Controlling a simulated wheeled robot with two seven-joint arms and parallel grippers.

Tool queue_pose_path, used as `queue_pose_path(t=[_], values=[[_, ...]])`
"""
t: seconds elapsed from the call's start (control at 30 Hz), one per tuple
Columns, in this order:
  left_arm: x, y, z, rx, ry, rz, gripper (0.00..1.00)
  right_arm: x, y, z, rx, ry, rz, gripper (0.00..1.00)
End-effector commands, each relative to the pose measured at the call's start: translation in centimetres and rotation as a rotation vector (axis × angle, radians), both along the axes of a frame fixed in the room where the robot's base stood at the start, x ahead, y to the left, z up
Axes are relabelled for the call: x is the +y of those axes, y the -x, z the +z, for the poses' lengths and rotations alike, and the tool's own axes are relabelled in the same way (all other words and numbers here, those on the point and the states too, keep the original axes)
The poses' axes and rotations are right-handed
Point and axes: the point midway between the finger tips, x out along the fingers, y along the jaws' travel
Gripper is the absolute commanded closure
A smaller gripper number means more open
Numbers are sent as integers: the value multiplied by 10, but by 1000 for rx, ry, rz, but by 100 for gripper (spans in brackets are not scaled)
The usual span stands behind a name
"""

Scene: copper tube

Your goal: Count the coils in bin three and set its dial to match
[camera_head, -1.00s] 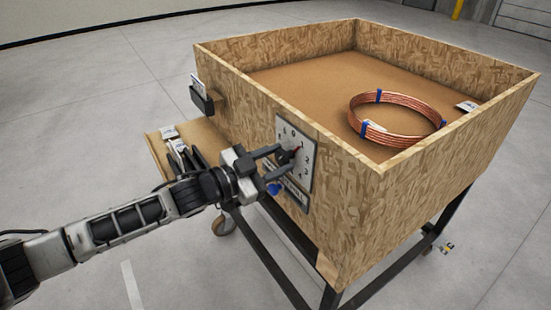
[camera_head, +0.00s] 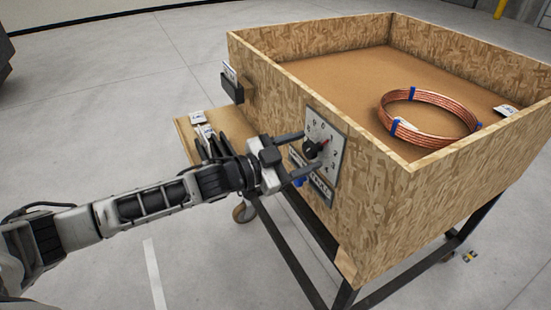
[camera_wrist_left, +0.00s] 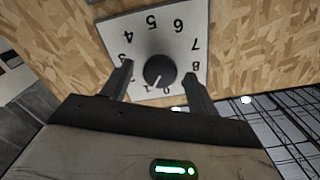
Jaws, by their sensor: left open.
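The wooden bin (camera_head: 375,200) holds one ring-shaped bundle of copper tube (camera_head: 440,135) with blue ties and a white tag. The turns lie close together, too small to count surely. A white dial plate (camera_head: 335,160) with numbers is on the bin's left-facing wall. Its dark knob (camera_head: 311,149) has a red pointer towards the 1. In the left wrist view, the knob (camera_wrist_left: 159,70) has its mark near the 1. My left gripper (camera_head: 311,153) is open, its fingers on either side of the knob with gaps visible in the wrist view. My right gripper is out of view.
A black holder with a card (camera_head: 232,88) sticks out of the same wall. A wooden side shelf (camera_head: 187,140) carries white-labelled items, partly behind my left arm. A white card (camera_head: 506,110) lies in the bin's right corner. The bin stands on a dark wheeled frame.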

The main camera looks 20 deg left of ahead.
Motion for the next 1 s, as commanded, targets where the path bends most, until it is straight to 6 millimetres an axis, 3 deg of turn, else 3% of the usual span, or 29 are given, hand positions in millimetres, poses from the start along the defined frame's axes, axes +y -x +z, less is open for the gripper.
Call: queue_pose_path(t=[0.6,1.0], values=[[67,88,-2,6,-1,-1,41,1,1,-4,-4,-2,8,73],[92,119,-1,2,-1,0,41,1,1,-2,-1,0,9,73]])
